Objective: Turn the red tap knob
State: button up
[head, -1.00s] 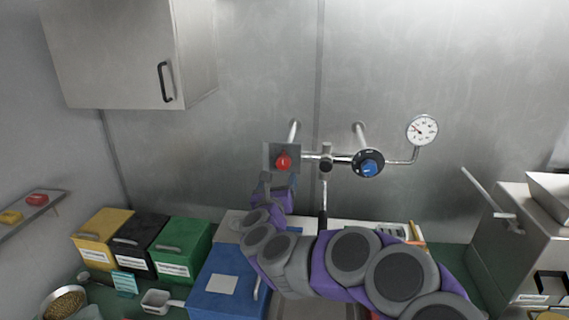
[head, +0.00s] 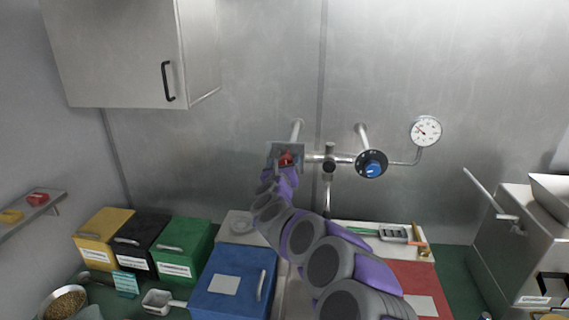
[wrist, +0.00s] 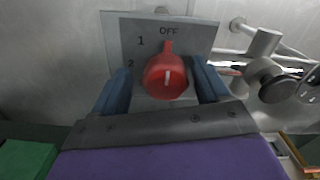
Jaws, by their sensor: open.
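The red tap knob (head: 286,160) sits on a square grey plate (head: 299,149) on the back wall pipework. In the wrist view the knob (wrist: 166,76) is close and its pointer is up near the word OFF. The marks 1 and 2 show to its left on the plate (wrist: 201,36). My gripper (wrist: 165,92) is open, with a blue finger on each side of the knob. The gap between the fingers and the knob is small, and I cannot tell whether either touches. In the head view my gripper partly covers the knob.
A blue-centred black knob (head: 371,164) and a round gauge (head: 425,131) are on the pipe to the right. Below stand blue (head: 231,285), green (head: 182,249), black (head: 146,242) and yellow (head: 104,229) bins. A cabinet (head: 125,50) hangs upper left.

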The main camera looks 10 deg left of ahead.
jog(key=shift+w, duration=0.4)
jog(key=shift+d+r, duration=0.1)
jog(key=shift+d, duration=0.25)
jog(key=shift+a, duration=0.2)
jog(key=c, duration=1)
